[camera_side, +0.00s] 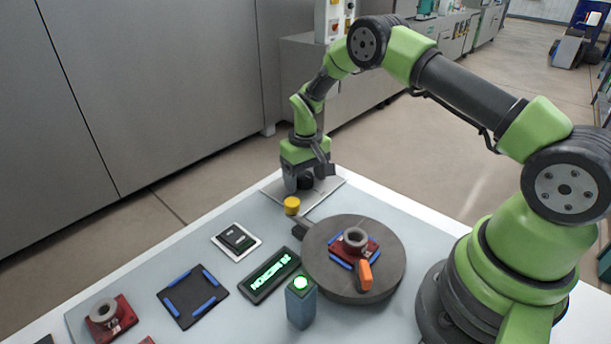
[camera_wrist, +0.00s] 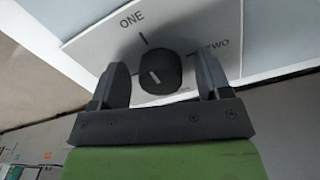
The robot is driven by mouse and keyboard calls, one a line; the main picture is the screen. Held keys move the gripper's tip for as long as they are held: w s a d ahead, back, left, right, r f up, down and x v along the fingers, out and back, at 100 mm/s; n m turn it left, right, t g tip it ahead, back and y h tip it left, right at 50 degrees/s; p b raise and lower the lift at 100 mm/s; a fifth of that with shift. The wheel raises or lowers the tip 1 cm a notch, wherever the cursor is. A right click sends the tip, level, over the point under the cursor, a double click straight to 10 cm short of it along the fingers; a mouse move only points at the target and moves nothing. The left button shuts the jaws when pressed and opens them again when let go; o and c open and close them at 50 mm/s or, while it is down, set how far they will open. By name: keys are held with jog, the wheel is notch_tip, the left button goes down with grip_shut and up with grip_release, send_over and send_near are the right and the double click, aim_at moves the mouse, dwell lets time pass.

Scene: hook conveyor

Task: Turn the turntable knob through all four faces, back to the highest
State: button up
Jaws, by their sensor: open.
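The dark round knob (camera_wrist: 159,72) sits on a light plate (camera_wrist: 95,45) marked ONE and TWO. A short white line on its top slants roughly toward the ONE tick. My gripper (camera_wrist: 158,85) is open, with one finger on each side of the knob and visible gaps to it. In the side view my gripper (camera_side: 305,184) points down over the plate (camera_side: 328,188) at the table's far corner. The grey turntable (camera_side: 390,280) carries a red part with a grey ring (camera_side: 355,240), between blue strips.
A yellow button (camera_side: 291,205) stands close to the plate. A display with green text (camera_side: 270,275), a post with a lit green top (camera_side: 301,305) and an orange piece (camera_side: 364,275) are near the turntable. A blue-cornered pad (camera_side: 192,297) and another red part (camera_side: 108,318) lie left.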

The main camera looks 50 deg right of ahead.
jog(key=c, duration=0.9)
jog(key=shift+c, duration=0.2)
jog(key=shift+m, duration=0.4)
jog(key=m, duration=0.8)
jog(key=shift+w+a, duration=0.15)
jog(key=m, duration=0.4)
jog(key=shift+w+m, duration=0.1)
jog(key=shift+m, duration=2.3)
jog(key=shift+w, duration=0.1)
